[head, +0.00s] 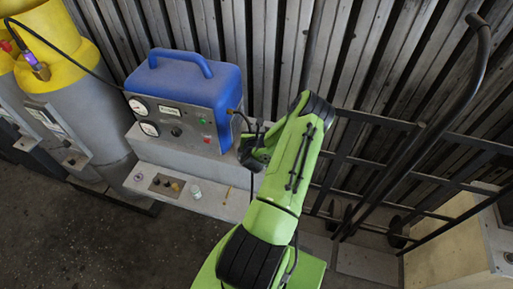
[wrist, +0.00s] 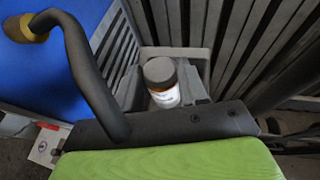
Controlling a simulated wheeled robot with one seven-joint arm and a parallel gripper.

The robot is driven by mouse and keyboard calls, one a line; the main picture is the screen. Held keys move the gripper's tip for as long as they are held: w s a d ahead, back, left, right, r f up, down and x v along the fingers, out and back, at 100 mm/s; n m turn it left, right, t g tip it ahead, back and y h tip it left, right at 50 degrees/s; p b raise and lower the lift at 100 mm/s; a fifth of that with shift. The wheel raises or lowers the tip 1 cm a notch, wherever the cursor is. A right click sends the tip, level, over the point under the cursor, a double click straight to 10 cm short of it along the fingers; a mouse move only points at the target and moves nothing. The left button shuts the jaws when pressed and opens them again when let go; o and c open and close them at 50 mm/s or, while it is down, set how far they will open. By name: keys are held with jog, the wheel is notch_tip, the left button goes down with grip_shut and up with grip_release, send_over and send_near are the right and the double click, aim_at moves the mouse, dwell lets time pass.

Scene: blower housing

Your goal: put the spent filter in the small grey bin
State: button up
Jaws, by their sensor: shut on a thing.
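My gripper (head: 252,151) is at the right side of the blue-topped unit in the head view, partly hidden by my green arm. In the wrist view, a short cylinder with a grey cap, an orange band and a white label, which I take as the spent filter (wrist: 163,84), stands upright between my grey jaws, which are shut on it. Behind and below it is a grey, open-topped shape with a rim, likely the small grey bin (wrist: 176,51). I cannot tell whether the filter's lower end is inside it. The head view shows neither filter nor bin clearly.
A dark hose (wrist: 88,75) crosses the wrist view close to the camera. A black trolley (head: 465,90) stands right, yellow-topped cylinders (head: 65,60) left. Slatted wall behind.

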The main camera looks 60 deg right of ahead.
notch_tip(320, 180, down, 10)
jog(key=b, duration=0.4)
jog(key=shift+a+r, duration=0.15)
jog(key=shift+r, duration=0.05)
jog(key=shift+f, duration=0.25)
jog(key=o, duration=1.2)
jog(key=shift+o, duration=0.2)
jog(key=shift+r, duration=0.1)
